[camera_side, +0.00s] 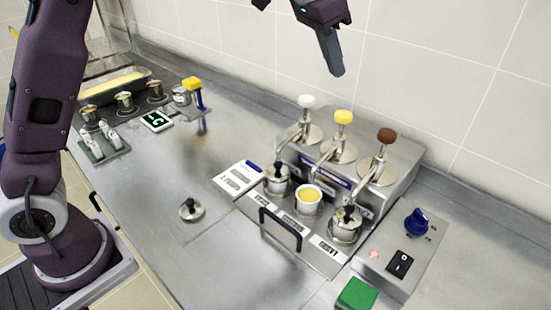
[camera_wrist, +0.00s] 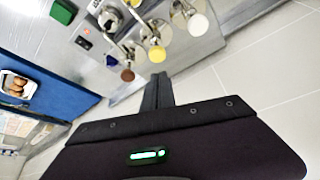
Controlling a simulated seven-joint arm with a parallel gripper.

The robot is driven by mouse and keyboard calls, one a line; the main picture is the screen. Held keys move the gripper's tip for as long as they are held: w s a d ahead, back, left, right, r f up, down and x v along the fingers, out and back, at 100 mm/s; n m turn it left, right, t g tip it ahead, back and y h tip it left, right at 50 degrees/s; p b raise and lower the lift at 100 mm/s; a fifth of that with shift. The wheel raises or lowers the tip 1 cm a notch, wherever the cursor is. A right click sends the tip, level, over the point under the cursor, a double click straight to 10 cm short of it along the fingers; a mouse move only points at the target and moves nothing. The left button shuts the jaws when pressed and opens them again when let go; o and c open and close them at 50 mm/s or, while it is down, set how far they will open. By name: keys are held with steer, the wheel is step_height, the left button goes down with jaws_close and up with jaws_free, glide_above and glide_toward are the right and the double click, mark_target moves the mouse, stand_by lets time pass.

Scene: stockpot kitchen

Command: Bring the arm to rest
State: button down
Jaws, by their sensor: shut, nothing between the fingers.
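My gripper (camera_side: 336,68) is up in the air at the top of the side view, in front of the tiled wall and above the sauce pump station. Its fingers are together and hold nothing. In the wrist view the shut fingers (camera_wrist: 157,92) point toward the pump station and touch nothing. The station (camera_side: 402,158) has pumps with a white knob (camera_side: 306,101), a yellow knob (camera_side: 343,117) and a brown knob (camera_side: 386,135). Below them stand lidded metal pots and an open cup of yellow sauce (camera_side: 308,194).
A loose lid (camera_side: 191,209) lies on the steel counter (camera_side: 150,190). A blue dial (camera_side: 416,221), a black switch (camera_side: 399,264) and a green block (camera_side: 356,294) are at the right. Several small jars (camera_side: 97,142) and a yellow-topped stand (camera_side: 192,84) are at the left. The counter's middle is mostly clear.

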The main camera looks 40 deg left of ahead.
steer(key=s+a+r+n, duration=0.1)
steer(key=s+a+r, duration=0.15)
steer(key=s, duration=0.45)
steer(key=s+a+r+n, duration=0.1)
steer(key=s+a+r, duration=0.15)
steer(key=s, duration=0.35)
steer(key=s+a+f+n+y, duration=0.1)
steer(key=s+f, duration=0.4)
steer(key=s, duration=0.6)
steer(key=s+a+f+n+t+y, duration=0.1)
steer(key=s+f, duration=0.4)
steer(key=s, duration=0.6)
steer(key=shift+s+a+n+t, duration=0.25)
steer(key=shift+a+n, duration=0.35)
steer(key=shift+a, duration=0.6)
steer(key=c, duration=2.2)
jaws_free()
steer(key=shift+w+r, duration=0.1)
steer(key=shift+w, duration=0.05)
